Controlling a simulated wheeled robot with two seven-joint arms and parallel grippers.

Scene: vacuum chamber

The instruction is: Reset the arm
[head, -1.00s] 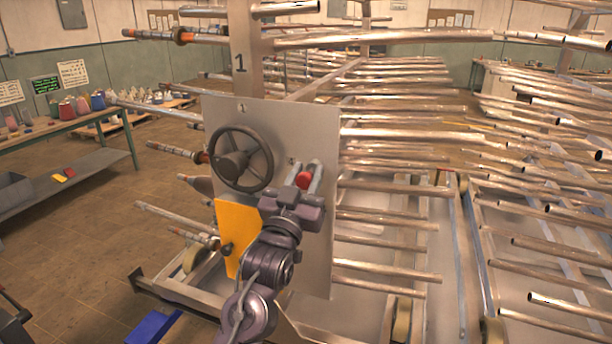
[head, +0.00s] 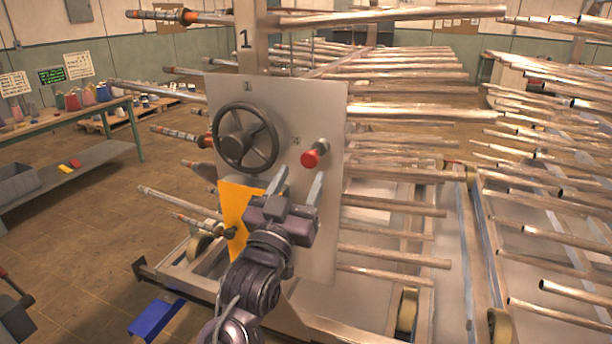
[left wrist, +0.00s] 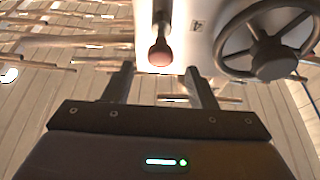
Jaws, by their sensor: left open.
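My left gripper (head: 295,188) is open and empty in front of the grey panel (head: 325,110). It sits a little below a red-knobbed lever (head: 311,158) and apart from it. In the left wrist view the red knob (left wrist: 160,55) shows beyond and between the two open fingers (left wrist: 160,85). The dark handwheel (head: 245,138) is on the panel to the left of the lever; in the left wrist view the handwheel (left wrist: 270,55) is at the upper right. My right gripper is not in view.
A yellow plate (head: 236,208) is at the panel's lower left. Racks of metal tubes (head: 410,112) reach out to the right and behind. A blue object (head: 155,318) lies on the floor; open floor lies left of the rack.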

